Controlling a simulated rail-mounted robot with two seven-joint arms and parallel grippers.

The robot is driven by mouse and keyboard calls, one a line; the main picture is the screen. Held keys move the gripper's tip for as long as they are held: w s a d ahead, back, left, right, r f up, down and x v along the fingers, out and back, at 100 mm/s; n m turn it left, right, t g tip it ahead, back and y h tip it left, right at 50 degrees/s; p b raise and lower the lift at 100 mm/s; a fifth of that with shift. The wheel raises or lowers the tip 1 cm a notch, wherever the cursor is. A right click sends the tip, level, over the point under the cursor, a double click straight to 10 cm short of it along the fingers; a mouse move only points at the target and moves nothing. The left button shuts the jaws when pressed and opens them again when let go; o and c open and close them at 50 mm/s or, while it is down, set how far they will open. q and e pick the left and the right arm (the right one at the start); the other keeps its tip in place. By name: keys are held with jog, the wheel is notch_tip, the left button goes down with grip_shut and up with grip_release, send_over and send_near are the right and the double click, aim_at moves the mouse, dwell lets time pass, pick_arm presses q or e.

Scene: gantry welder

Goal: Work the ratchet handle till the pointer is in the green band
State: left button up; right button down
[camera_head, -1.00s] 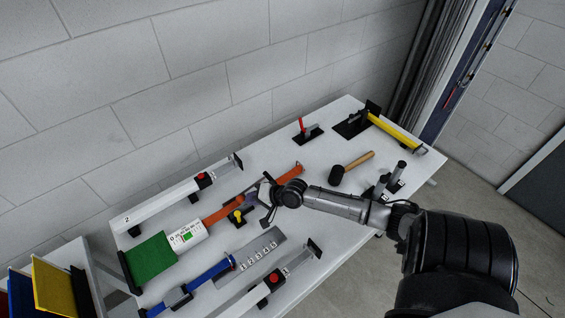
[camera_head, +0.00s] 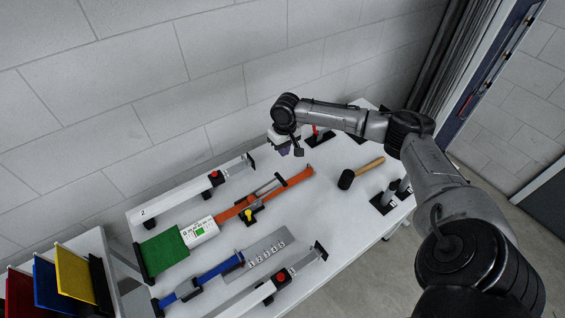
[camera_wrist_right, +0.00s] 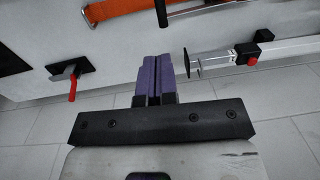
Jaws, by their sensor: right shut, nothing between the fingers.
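An orange strap (camera_head: 292,182) runs along the bench, with a grey metal ratchet handle (camera_head: 266,188) over it and a yellow knob (camera_head: 248,215) beside it. At the strap's left end is a white gauge box (camera_head: 200,231) with a small green band; the pointer is too small to read. My right gripper (camera_head: 284,150) is up behind the strap, near the wall side, apart from the handle. In the wrist view its purple fingers (camera_wrist_right: 153,76) are together and empty; the orange strap (camera_wrist_right: 115,8) and handle (camera_wrist_right: 195,10) show at the top edge. My left gripper is out of view.
A white clamp bar (camera_head: 180,196) with a red button lies behind the strap. A red lever (camera_wrist_right: 73,86) stands on a black base. A blue strap (camera_head: 218,268), a labelled plate (camera_head: 240,264) and a mallet (camera_head: 346,180) are on the bench. The wall is close behind.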

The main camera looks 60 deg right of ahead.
aim_at(281, 178)
jog(key=f, duration=1.3)
jog(key=shift+w+a+f, duration=0.15)
jog(key=shift+a, duration=0.25)
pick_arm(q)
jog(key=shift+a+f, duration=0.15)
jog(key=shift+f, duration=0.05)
